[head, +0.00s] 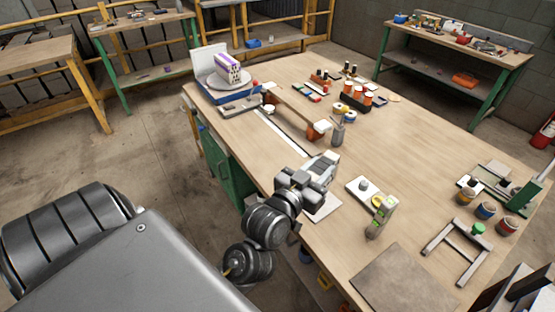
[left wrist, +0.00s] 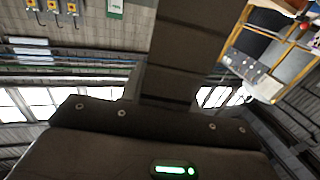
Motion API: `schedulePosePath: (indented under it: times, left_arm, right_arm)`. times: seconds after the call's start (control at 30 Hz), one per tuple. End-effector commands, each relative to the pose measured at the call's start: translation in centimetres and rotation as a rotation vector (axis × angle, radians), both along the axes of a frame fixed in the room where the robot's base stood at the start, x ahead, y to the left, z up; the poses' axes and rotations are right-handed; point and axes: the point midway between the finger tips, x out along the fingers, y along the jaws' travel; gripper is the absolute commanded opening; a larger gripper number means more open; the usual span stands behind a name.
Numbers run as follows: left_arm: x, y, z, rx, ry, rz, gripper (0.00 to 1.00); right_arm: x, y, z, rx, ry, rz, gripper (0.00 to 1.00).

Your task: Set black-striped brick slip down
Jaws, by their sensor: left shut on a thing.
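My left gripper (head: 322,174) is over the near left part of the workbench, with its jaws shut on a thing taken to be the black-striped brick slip. In the head view the gripper's own parts mostly hide what it holds, and I cannot make out the stripes. In the left wrist view a long dark piece with cross lines (left wrist: 188,50) stands up beyond the dark gripper housing; I cannot tell whether it is the slip. A pale flat piece (head: 325,208) shows just below the gripper; whether they touch is unclear. My right gripper is not in view.
On the workbench (head: 400,150), a purple-striped block (head: 227,66) stands on a turntable at the far left. A grey-brown board (head: 405,282) lies at the near edge. Bare wood lies between.

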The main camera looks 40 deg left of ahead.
Motion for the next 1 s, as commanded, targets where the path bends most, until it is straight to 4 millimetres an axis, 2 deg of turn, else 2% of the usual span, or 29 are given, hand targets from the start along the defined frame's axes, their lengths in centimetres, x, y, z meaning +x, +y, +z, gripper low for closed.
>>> schedulePosePath:
  times: [0.03, 0.1, 0.2, 0.3, 0.5, 0.63, 0.7, 0.73, 0.97, 1.0]
  left_arm:
    - [-0.1, 1.0, -1.7, 0.003, -0.003, 0.015, 0.00]
    - [-0.2, 2.6, -3.0, 0.002, -0.002, 0.037, 0.00]
    - [-0.4, 4.6, -4.2, 0.001, -0.003, 0.066, 0.00]
    - [-0.6, 6.0, -4.7, 0.001, -0.003, 0.086, 0.00]
    - [-0.6, 6.8, -4.6, -0.001, -0.003, 0.097, 0.00]
    - [0.4, 7.7, -5.6, 0.005, -0.004, 0.097, 0.00]
    - [1.4, 8.7, -6.2, 0.010, -0.005, 0.099, 0.00]
    - [2.0, 9.2, -6.1, 0.012, -0.001, 0.099, 0.00]
    - [6.5, 13.3, -8.6, 0.008, 0.001, 0.100, 0.00]
    - [7.0, 13.5, -9.8, 0.004, 0.003, 0.100, 0.00]
  right_arm:
    - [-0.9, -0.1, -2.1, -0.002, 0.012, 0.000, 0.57]
    - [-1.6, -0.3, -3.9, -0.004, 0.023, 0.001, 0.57]
    - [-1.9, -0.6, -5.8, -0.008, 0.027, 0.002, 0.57]
    - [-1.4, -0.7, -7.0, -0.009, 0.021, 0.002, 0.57]
    - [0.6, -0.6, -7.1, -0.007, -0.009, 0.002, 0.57]
    - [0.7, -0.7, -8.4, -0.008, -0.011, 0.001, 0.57]
    - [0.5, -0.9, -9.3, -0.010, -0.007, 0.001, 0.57]
    - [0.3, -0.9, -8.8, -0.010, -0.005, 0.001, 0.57]
    - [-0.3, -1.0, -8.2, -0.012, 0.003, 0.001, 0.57]
    - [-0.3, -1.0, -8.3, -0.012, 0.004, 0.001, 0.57]
